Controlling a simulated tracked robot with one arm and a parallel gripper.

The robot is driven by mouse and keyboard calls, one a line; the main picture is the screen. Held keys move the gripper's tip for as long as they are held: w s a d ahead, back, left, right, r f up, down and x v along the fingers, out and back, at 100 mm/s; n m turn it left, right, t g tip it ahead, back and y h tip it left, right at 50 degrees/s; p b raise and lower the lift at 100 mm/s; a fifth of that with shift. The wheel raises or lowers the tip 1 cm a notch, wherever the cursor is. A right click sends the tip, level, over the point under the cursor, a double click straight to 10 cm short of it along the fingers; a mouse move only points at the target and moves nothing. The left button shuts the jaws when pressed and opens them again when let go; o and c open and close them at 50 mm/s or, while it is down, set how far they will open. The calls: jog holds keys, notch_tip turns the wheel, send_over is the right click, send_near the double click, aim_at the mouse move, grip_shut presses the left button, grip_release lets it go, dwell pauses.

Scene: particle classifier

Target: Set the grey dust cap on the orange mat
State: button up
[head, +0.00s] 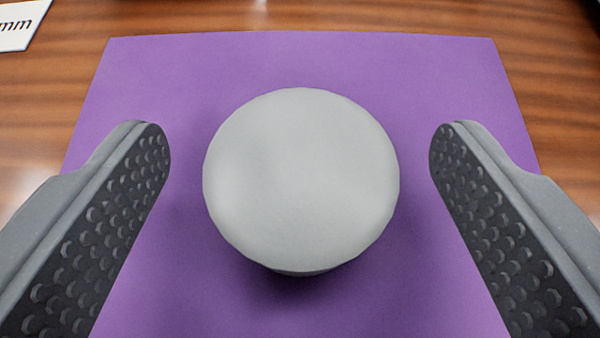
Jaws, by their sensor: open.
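The grey dust cap (301,180) is a round, flat-topped disc in the middle of the head view. It rests on a purple mat (300,60). My gripper (300,165) is open, with one dark studded finger to the left of the cap and one to the right. Both fingers are apart from the cap, with purple showing between each finger and its side. The gripper holds nothing. No orange mat is in view.
The mat lies on a brown wood-grain table (240,18). A white card with dark lettering (20,25) shows at the top left corner. Dark things are cut off at the top right corner. The mat around the cap is clear.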

jog(key=p+v, duration=0.1)
jog(key=v, duration=0.7)
jog(key=shift+s+r, duration=0.15)
jog(key=shift+s, duration=0.2)
